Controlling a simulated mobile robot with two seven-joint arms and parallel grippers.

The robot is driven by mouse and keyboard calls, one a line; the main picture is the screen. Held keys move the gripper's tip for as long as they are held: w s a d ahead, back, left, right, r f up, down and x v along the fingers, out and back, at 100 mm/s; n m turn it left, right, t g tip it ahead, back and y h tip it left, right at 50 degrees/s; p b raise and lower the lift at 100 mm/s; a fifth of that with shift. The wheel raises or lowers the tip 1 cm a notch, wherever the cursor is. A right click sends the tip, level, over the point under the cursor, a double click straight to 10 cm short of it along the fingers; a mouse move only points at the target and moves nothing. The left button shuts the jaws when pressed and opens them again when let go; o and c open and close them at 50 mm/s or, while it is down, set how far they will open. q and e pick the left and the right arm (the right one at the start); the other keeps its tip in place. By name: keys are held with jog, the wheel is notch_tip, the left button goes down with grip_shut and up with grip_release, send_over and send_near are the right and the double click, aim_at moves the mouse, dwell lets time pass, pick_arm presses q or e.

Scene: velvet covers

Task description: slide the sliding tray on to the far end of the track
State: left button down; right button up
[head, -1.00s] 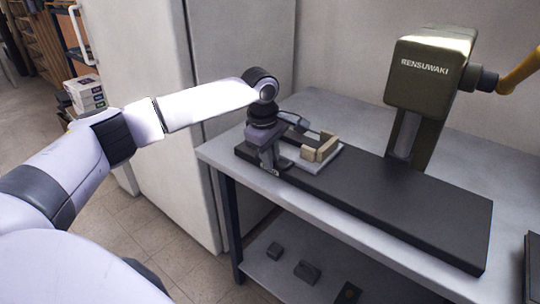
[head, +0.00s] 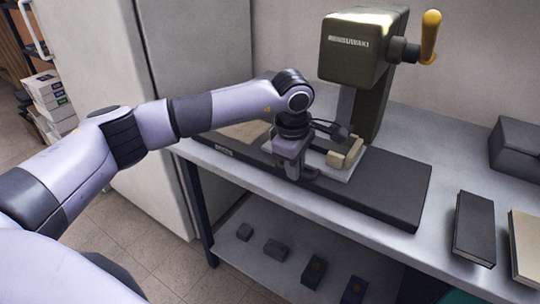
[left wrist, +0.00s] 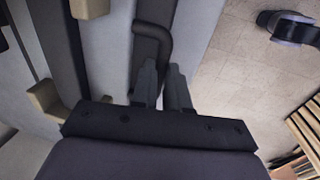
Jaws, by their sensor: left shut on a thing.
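The sliding tray (head: 338,174), a pale plate with beige blocks on it, sits partway along the long dark track (head: 395,195), in front of the press. My left gripper (head: 297,172) is at the tray's left front side, pointing down. In the left wrist view the tray (left wrist: 108,55) lies beside a dark bent handle (left wrist: 153,32). The left fingers (left wrist: 163,88) are shut on this handle. My gripper hides part of the tray in the head view. My right gripper is not in view.
An olive press (head: 362,48) with a yellow-handled crank (head: 431,35) stands behind the track. The track's right part is bare. A dark flat block (head: 474,228) and a grey box (head: 518,148) are on the table at right. Small dark blocks lie on the lower shelf.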

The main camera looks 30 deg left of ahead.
aim_at(343, 195)
pick_arm(q)
jog(key=d, duration=0.7)
jog(key=s+d+b, duration=0.1)
jog(key=d, duration=0.2)
jog(key=shift+d, duration=0.8)
jog(key=c, duration=1.1)
grip_release()
jog(key=shift+d, duration=0.1)
jog(key=shift+r, duration=0.1)
jog(key=r, duration=0.4)
jog(key=s+r, duration=0.1)
jog(key=r, duration=0.2)
jog(key=shift+s, duration=0.1)
